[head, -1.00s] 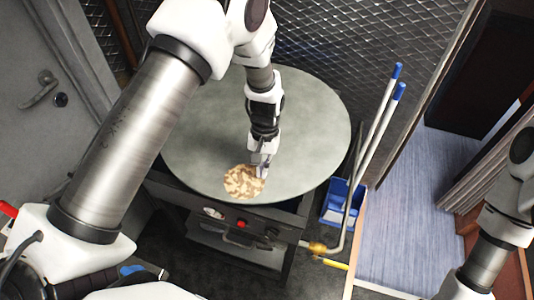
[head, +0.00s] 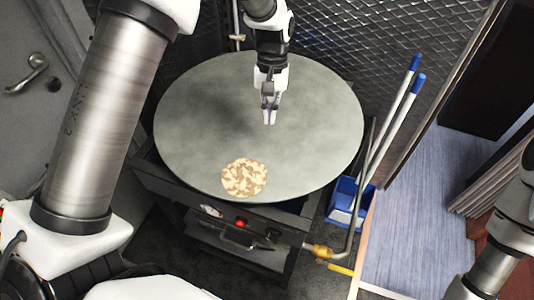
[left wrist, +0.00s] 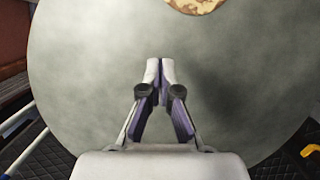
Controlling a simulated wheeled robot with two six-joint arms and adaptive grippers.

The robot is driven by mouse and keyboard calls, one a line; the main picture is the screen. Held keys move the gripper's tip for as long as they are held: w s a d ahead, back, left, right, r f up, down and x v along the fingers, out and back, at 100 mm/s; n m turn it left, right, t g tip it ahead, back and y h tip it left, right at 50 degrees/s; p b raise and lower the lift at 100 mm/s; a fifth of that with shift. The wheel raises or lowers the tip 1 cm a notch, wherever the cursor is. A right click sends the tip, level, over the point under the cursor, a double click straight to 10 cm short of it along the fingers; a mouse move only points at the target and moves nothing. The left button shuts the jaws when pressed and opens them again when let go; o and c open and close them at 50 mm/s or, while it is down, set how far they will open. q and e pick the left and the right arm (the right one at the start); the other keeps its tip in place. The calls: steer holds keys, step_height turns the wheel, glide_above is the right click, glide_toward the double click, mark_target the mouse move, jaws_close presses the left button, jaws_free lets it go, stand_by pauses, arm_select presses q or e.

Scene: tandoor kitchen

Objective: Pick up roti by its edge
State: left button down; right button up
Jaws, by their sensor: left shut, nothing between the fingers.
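The roti (head: 244,177) is a round, tan and brown mottled flatbread. It lies flat near the front edge of a large round grey griddle (head: 330,125). In the left wrist view the roti (left wrist: 196,4) is partly cut off at the top edge, ahead of my fingertips. My left gripper (head: 270,121) is above the griddle, behind the roti and a little to its right, apart from it. In the left wrist view its fingers (left wrist: 160,62) are together with nothing between them. The fingers of my right gripper are out of view; only part of that arm shows at the right.
The griddle stands on a dark stove with a red knob (head: 242,223). To its right are a blue bin (head: 345,204) and two blue-tipped poles (head: 401,112). A mesh wall (head: 340,40) rises behind. The griddle is otherwise bare.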

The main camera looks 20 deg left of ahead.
mark_target(266, 164)
arm_select(q)
steer(key=p+x, duration=0.2)
steer(key=x, duration=0.6)
steer(key=shift+s+d+f, duration=0.1)
steer(key=shift+s+f, duration=0.15)
steer(key=s, duration=0.2)
steer(key=s+d+p, duration=0.1)
steer(key=s, duration=0.1)
steer(key=shift+d, duration=0.1)
steer(key=shift+w+f, duration=0.1)
